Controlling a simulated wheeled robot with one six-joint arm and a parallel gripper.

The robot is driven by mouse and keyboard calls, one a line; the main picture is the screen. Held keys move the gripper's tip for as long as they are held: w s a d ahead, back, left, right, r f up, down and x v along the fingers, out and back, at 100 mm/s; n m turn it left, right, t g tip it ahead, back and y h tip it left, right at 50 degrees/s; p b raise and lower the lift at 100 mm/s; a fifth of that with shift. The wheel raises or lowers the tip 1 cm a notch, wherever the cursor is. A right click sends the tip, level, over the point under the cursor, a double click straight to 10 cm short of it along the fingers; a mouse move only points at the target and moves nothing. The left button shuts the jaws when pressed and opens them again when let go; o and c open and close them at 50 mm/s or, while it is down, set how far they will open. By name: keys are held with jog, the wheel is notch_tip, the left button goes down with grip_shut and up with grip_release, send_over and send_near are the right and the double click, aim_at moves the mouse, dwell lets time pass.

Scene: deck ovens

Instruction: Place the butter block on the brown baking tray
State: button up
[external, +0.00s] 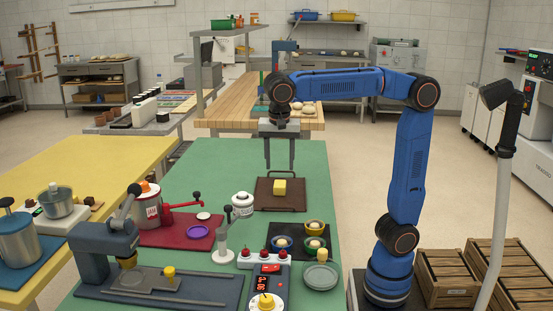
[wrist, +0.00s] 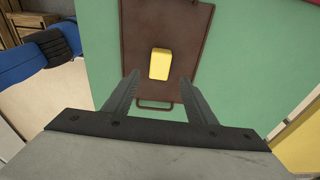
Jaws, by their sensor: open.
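The butter block (external: 280,187) is a small yellow block resting on the brown baking tray (external: 297,203), near its middle. The tray lies flat on the green counter top. The wrist view also shows the yellow block (wrist: 160,64) on the brown tray (wrist: 190,20), clear of the tray's edges. My gripper (external: 280,172) is open and empty above the tray, with its fingers pointing down. In the wrist view the two fingertips of my gripper (wrist: 158,82) are apart, and the butter lies between and beyond them, untouched.
The green counter (external: 220,165) is bare behind and left of the tray.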

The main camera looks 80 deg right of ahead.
jog(key=shift+a+r, duration=0.15)
jog(key=shift+r, duration=0.9)
jog(key=shift+a+r, duration=0.15)
jog(key=shift+r, duration=0.85)
jog(key=s+d+f+n+t+y, duration=0.1)
jog(key=s+d+f+n, duration=0.3)
jog(key=s, duration=0.4)
jog(key=s+d+f+n+t+y, duration=0.1)
jog(key=s+f+n+t, duration=0.1)
jog(key=s+f+n, duration=0.4)
jog(key=s+d+f+n+t+y, duration=0.1)
jog(key=s+d+f+n+y, duration=0.2)
jog(key=s, duration=0.6)
jog(key=d+f+n+h, duration=0.1)
jog(key=d+f+n, duration=0.1)
jog(key=f, duration=0.3)
jog(key=s+d+f+n+h, duration=0.1)
jog(key=d+f+n+h, duration=0.1)
jog(key=f, duration=0.3)
jog(key=shift+s+n+t, duration=0.25)
jog(key=shift+n+t, duration=0.15)
jog(key=shift+n, duration=0.1)
